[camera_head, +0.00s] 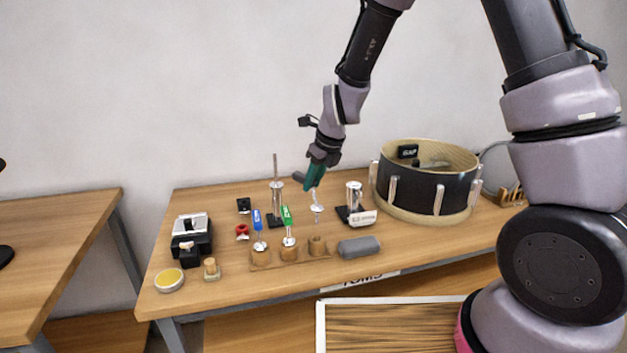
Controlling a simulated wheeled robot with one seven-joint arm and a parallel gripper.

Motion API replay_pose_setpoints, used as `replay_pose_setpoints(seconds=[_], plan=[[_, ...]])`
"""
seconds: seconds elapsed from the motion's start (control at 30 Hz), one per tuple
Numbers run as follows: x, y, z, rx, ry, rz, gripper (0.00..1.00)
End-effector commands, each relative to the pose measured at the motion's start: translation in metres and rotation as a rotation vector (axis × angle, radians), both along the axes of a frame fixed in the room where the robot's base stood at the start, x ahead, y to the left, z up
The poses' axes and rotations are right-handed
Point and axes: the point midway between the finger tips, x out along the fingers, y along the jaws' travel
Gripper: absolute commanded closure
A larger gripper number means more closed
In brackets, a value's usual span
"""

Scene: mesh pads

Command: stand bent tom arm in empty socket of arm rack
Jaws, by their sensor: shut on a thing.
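My gripper (315,186), with teal fingers, points down above the table and is shut on the bent tom arm (317,208). The arm's shiny metal lower part shows below the fingers, off the table; its upper part is largely hidden by the fingers. The wooden arm rack (270,264) lies near the table's front edge. Its left socket holds an arm with a blue tag (257,222) and its middle socket one with a green tag (287,219). The right socket (317,245) looks empty, and the held arm is above and behind it, apart from it.
A grey block (359,246) lies right of the rack. A chrome holder (354,197) and a drum shell (422,185) stand behind it. A metal stand (277,199) is behind the rack. A black clamp-like device (191,236) and yellow tin (169,280) are at left.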

Motion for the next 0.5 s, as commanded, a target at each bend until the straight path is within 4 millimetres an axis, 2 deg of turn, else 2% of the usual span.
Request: replay_pose_setpoints(seconds=[0.5], plan=[[0.0,0.0,-0.026,0.0,0.003,-0.001,1.0]])
